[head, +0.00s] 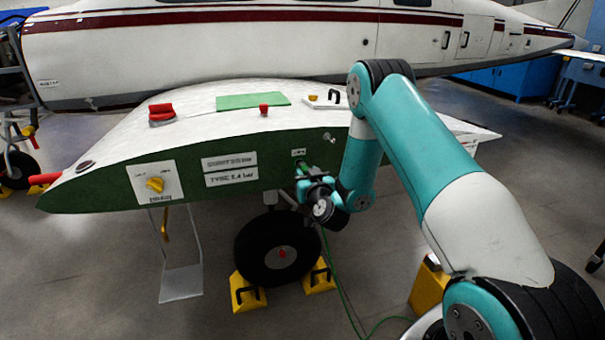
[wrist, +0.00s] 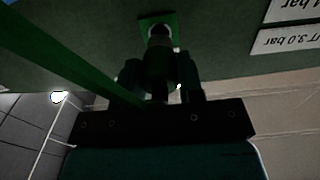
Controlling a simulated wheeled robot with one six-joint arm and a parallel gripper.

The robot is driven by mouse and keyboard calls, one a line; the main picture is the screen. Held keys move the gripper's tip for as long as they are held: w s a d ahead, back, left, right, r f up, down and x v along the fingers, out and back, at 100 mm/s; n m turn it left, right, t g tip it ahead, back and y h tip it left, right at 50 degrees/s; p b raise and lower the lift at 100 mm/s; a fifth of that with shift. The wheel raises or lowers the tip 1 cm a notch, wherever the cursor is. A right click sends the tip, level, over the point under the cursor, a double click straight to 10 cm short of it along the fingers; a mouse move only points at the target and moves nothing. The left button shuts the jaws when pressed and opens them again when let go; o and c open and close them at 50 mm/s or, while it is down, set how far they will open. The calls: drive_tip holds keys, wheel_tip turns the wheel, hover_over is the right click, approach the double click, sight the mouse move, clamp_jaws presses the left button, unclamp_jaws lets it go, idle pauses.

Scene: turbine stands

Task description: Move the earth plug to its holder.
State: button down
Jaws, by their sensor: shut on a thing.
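In the wrist view, my gripper (wrist: 160,72) is shut on the earth plug (wrist: 158,62), a dark green cylinder with a black tip. Its green cable (wrist: 75,58) runs off to the upper left; in the head view the cable (head: 340,268) hangs to the floor. The plug's tip points at a green plate (wrist: 146,20) with a pale ring. Whether it is seated there or just in front, I cannot tell.
A wheel (head: 262,250) with yellow chocks (head: 247,293) stands below. A red block (head: 161,113), a green mat (head: 252,101) and a white plate with a black hook (head: 322,102) lie on top.

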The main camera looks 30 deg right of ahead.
drive_tip(key=b+v, duration=0.2)
drive_tip(key=b, duration=0.1)
drive_tip(key=shift+f+b, duration=0.1)
drive_tip(key=shift+b, duration=0.2)
drive_tip(key=shift+s, duration=0.1)
